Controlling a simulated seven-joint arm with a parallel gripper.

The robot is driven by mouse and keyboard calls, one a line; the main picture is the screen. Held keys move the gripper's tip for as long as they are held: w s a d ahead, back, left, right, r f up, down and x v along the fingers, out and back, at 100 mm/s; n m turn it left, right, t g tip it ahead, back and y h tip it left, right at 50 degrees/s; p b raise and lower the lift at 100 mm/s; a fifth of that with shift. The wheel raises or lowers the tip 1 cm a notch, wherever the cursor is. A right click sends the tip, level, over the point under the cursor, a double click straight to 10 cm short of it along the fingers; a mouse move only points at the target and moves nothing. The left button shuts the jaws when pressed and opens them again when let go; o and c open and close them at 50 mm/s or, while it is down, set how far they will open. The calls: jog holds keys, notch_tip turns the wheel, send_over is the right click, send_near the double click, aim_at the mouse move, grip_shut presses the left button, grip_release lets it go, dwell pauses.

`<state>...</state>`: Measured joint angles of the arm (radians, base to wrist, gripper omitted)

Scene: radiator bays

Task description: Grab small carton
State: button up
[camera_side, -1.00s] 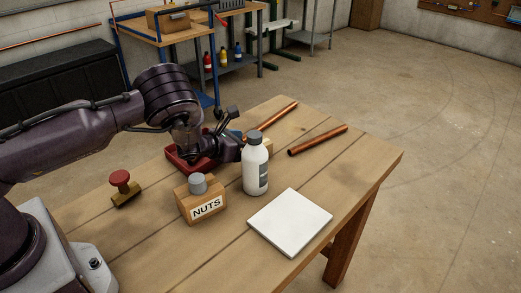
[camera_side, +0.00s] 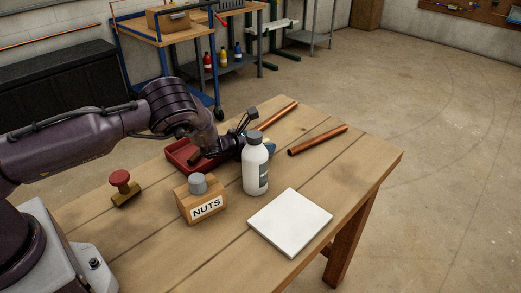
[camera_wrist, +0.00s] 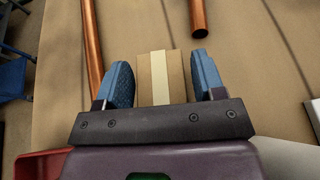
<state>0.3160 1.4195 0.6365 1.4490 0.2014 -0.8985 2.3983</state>
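The small carton (camera_wrist: 160,88) is a brown box with a pale tape strip down its middle. In the wrist view it stands between the two blue fingers of my gripper (camera_wrist: 161,61). The gripper is open, with a finger on each side and a narrow gap showing on both sides of the carton. In the side view my gripper (camera_side: 262,147) is low over the table, behind the white bottle (camera_side: 256,170). There the bottle and fingers hide the carton.
Two copper pipes (camera_side: 277,116) (camera_side: 318,140) lie on the wooden table beyond my gripper. A red tray (camera_side: 179,154) is just left of it.

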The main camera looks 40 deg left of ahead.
jog(key=c, duration=0.7)
jog(key=shift+r, duration=0.15)
jog(key=shift+r, duration=0.25)
notch_tip(320, 180, up, 2)
jog(key=shift+r, duration=0.1)
jog(key=s+r, duration=0.3)
jog(key=s, duration=0.1)
jog(key=s+r, duration=0.3)
jog(key=s, duration=0.2)
jog(key=s+d+r, duration=0.1)
jog(key=s+r, duration=0.3)
jog(key=s, duration=0.1)
jog(key=shift+a, duration=0.1)
